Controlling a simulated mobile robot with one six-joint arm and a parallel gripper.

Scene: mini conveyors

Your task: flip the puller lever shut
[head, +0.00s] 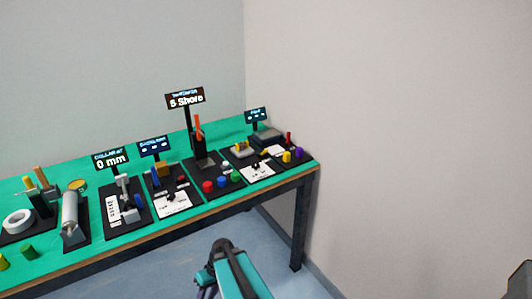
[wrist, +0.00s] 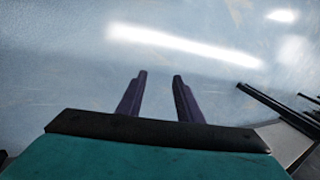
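I cannot tell for sure which station is the puller, as the small signs are mostly too blurred to read. An upright orange-red bar (head: 197,123) stands on the dark station (head: 201,144) under the "5 Shore" sign (head: 185,99). A small upright red piece (head: 289,138) is on the far right station. My gripper (wrist: 160,75) is open and empty, with two dark purple fingers apart above the floor. In the head view my arm's teal end is low in the middle, in front of the table and away from all stations.
The green-topped table (head: 146,230) runs along the wall to a corner. A white roll (head: 18,221), a grey cylinder (head: 69,214), a "0 mm" display (head: 111,159) and coloured pegs (head: 222,180) stand on it. A dark table leg (head: 299,225) is at the right. The floor (head: 285,262) in front is clear.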

